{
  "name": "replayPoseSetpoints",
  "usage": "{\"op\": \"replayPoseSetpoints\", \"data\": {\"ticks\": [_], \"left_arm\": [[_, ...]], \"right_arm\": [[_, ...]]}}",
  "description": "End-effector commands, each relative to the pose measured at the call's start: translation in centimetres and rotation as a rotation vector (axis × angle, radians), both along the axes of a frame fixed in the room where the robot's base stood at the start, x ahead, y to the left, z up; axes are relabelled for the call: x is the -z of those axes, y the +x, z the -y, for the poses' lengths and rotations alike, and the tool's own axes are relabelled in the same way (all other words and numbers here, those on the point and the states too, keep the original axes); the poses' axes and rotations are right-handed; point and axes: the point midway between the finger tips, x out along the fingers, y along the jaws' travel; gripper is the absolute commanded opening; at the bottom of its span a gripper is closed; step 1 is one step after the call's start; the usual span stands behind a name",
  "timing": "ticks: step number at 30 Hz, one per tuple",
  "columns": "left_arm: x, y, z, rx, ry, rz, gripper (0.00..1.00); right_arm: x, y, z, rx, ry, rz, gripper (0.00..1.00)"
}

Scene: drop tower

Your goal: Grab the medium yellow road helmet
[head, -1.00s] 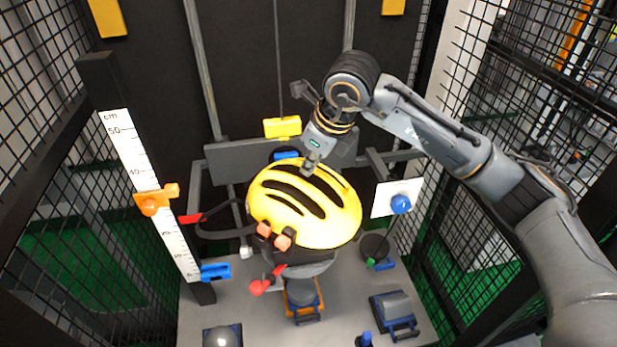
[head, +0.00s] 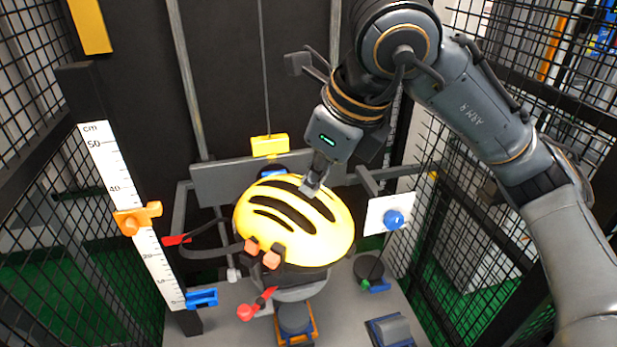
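The yellow road helmet (head: 330,229) has long black vents and sits in the middle of the head view, on a dark and grey support. Dark straps with red ends hang at its left, and two orange blocks show at its front. My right gripper (head: 311,186) comes down from above, with its fingers at the upper right of the shell. The fingertips overlap the shell in the picture; I cannot tell whether they touch or grip it. The fingers look like one narrow grey piece, so their opening is unclear. My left gripper is not in view.
A white cm scale (head: 133,205) with an orange slider (head: 137,218) and a blue clip (head: 201,298) stands at the left. A white plate with a blue knob (head: 393,219) is right of the helmet. Black mesh walls close both sides. A yellow block (head: 269,146) hangs behind.

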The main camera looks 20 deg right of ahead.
Motion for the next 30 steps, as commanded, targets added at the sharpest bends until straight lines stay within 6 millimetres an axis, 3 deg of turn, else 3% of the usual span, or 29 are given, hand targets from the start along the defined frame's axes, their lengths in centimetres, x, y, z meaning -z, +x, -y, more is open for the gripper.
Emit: {"op": "replayPoseSetpoints", "data": {"ticks": [12, 24, 30], "left_arm": [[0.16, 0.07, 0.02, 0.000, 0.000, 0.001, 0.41], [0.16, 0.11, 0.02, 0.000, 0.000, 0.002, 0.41], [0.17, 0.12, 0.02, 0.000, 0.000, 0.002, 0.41]], "right_arm": [[-0.36, -0.68, -0.04, -0.001, 0.000, 0.002, 0.00], [-0.36, -0.65, -0.04, -0.001, 0.001, 0.003, 0.80], [-0.35, -0.64, -0.05, -0.001, 0.001, 0.003, 0.80]]}}
